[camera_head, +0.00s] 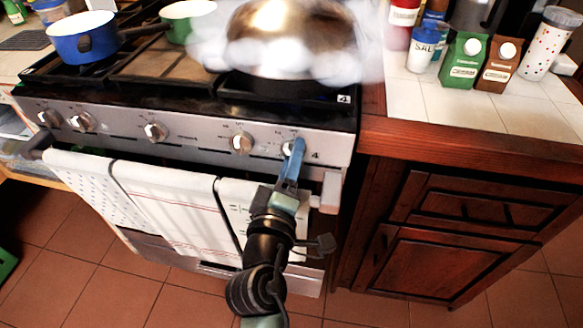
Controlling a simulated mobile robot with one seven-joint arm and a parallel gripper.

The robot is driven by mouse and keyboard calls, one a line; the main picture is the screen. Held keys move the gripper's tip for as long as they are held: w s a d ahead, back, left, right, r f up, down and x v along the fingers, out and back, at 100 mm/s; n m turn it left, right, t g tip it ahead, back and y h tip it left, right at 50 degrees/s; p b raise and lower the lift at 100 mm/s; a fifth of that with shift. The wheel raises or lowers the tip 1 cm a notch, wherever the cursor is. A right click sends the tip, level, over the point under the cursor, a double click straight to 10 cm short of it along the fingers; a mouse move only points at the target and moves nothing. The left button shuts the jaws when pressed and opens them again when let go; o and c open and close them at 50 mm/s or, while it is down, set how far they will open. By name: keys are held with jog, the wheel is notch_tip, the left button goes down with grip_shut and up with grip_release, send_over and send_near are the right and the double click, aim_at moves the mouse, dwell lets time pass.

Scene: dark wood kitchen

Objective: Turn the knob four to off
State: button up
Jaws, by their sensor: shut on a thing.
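The stove's front panel (190,135) carries a row of several silver knobs. Knob four (287,148) is the rightmost, beside a printed "4" on the panel. My gripper (296,150) reaches up to it from below, with blue fingers shut on it. The fingers hide most of the knob, so I cannot tell its setting. The nearest other knob (241,143) is to its left. A metallic pot (290,38) stands on the burner marked "4", with white steam or smoke around it.
Towels (165,205) hang on the oven handle, left of my arm. A blue pot (84,38) and a green pot (186,20) stand on the stove. The tiled counter (430,100) at right holds a salt container (422,50) and cartons (464,62). Wooden cabinets (470,215) are below.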

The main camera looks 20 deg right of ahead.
jog(key=m+b, duration=0.3)
jog(key=m, duration=0.1)
jog(key=shift+f+m, duration=0.15)
jog(key=shift+m, duration=0.15)
dwell(0.5)
jog(key=o, duration=1.4)
jog(key=shift+a, duration=0.1)
jog(key=v, duration=1.2)
jog(key=shift+s+a, duration=0.2)
jog(key=shift+s, duration=0.15)
